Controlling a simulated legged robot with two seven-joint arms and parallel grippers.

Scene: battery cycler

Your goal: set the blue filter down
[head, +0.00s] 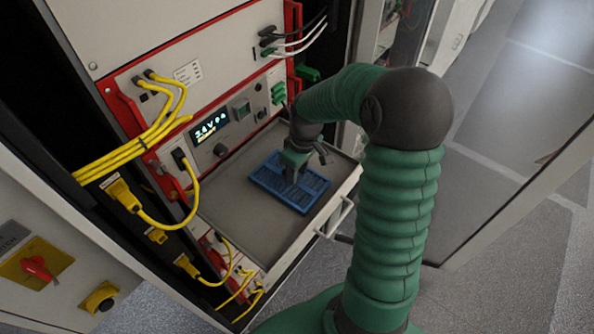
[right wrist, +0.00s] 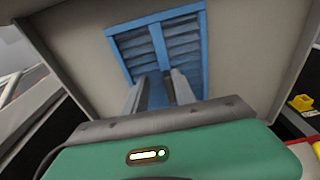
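The blue filter (head: 311,190) is a flat rectangular frame with dark slatted panels and a middle bar. In the head view it lies flat over the grey pulled-out tray (head: 228,210), towards its right side; I cannot tell whether its whole underside touches. My right gripper (head: 291,174) points down at the filter's middle. In the right wrist view, the two fingers of the right gripper (right wrist: 159,92) stand on either side of the middle bar of the filter (right wrist: 186,48) and seem closed on it. My left gripper is not in view.
The rack front (head: 218,128) with red handles and a lit display stands behind the tray. Yellow cables (head: 150,140) hang at the left, and white and black cables (head: 290,42) at the top. The tray's left and front parts are clear. A door panel (head: 500,170) stands open at the right.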

